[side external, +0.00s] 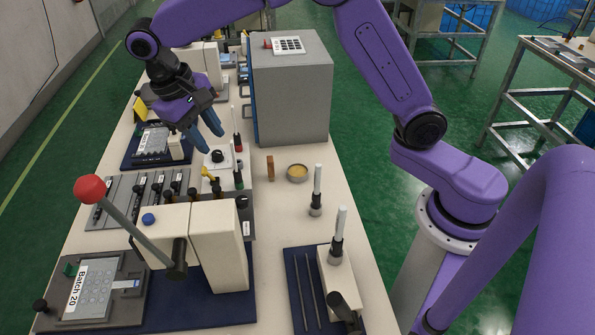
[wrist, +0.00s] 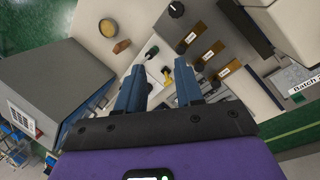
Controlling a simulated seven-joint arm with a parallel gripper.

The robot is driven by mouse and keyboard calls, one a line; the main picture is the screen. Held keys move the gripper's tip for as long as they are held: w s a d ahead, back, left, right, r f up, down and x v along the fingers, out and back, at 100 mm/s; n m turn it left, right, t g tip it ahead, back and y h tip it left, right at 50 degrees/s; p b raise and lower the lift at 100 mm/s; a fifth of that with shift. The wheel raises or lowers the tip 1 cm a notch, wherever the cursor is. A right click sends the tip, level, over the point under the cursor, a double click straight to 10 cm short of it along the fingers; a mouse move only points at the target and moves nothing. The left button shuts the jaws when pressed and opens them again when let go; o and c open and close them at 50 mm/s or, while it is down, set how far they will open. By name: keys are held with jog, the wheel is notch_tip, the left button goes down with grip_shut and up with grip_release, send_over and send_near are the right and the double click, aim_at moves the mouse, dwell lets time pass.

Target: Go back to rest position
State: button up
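My gripper (side external: 207,133) is above the workbench, left of the grey cabinet (side external: 300,105). Its two blue fingers point down over a small white station (side external: 222,178) with a black knob and a yellow part. In the wrist view my gripper (wrist: 160,70) has its fingers apart, with nothing held between them. The station and the bench show below through the gap. A keypad film labelled "Batch 20" (side external: 92,287) lies on a grey fixture at the front left. Another keypad film (side external: 153,140) lies on a fixture at the back left, left of my gripper.
A press with a red-knobbed lever (side external: 91,189) stands at the front left and reaches up. Upright white-topped tools (side external: 317,188) stand at the bench's right side. A round dish (side external: 297,172) and brown block (side external: 270,168) sit before the cabinet.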

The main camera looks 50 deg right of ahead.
jog(key=s+d+n+y, duration=0.1)
jog(key=s+d+n, duration=0.3)
jog(key=s, duration=0.5)
jog(key=s+d+f+n+t+y, duration=0.1)
jog(key=s+d+n, duration=0.3)
jog(key=s, duration=0.6)
jog(key=s+d+n+y, duration=0.1)
jog(key=s+d+n, duration=0.2)
jog(key=s+d, duration=0.3)
jog(key=s, duration=0.3)
jog(key=shift+s+d+f+n+t, duration=0.2)
jog(key=shift+f+n+t, duration=0.1)
jog(key=shift+n, duration=0.1)
